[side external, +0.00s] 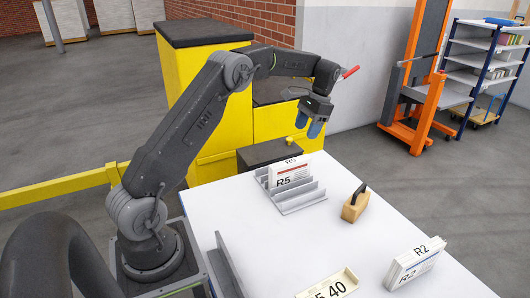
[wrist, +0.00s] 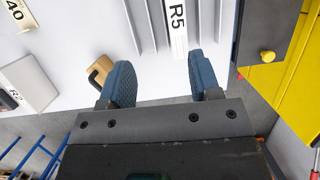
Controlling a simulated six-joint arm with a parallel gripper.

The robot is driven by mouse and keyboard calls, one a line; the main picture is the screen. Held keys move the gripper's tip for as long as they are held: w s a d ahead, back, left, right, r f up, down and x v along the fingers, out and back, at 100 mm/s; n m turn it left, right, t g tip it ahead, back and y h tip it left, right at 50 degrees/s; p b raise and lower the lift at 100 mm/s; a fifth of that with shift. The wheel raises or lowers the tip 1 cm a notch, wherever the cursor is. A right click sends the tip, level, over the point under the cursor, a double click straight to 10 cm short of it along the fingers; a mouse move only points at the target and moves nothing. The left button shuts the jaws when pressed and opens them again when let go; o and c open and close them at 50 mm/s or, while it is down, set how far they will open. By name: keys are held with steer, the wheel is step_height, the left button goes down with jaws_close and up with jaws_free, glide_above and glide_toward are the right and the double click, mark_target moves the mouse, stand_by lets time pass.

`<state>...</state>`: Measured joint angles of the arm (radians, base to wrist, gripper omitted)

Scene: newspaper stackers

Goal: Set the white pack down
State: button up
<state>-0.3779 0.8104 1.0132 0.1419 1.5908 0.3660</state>
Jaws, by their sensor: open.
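A white pack marked R5 (side external: 291,174) stands upright in a slot of the grey rack (side external: 304,202) on the white table. It also shows in the wrist view (wrist: 176,28), at the top, beyond the fingers. Its lower part is hidden by the rack walls. A second white pack marked R2 (side external: 414,264) stands at the table's right edge; it shows at the left of the wrist view (wrist: 20,82). My gripper (side external: 316,130) is above and behind the rack, clear of both packs. Its blue fingers (wrist: 160,64) are apart with nothing between them.
A wooden block with a dark handle (side external: 355,206) sits right of the rack. A cream sign reading 40 (side external: 330,285) lies at the front. A yellow cabinet (side external: 202,95) and a dark box (side external: 268,153) stand behind the table. The table's middle is clear.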

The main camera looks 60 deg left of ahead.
steer(key=s+d+r+t, duration=0.5)
steer(key=s+d+r, duration=0.8)
steer(key=d, duration=0.1)
steer(key=s+d+f+t, duration=0.1)
steer(key=s+d, duration=0.3)
steer(key=s, duration=0.4)
steer(key=s+d+f+t, duration=0.2)
steer(key=s+d+t, duration=0.1)
steer(key=s, duration=0.5)
steer(key=shift+d+f, duration=0.25)
steer(key=shift+d, duration=0.2)
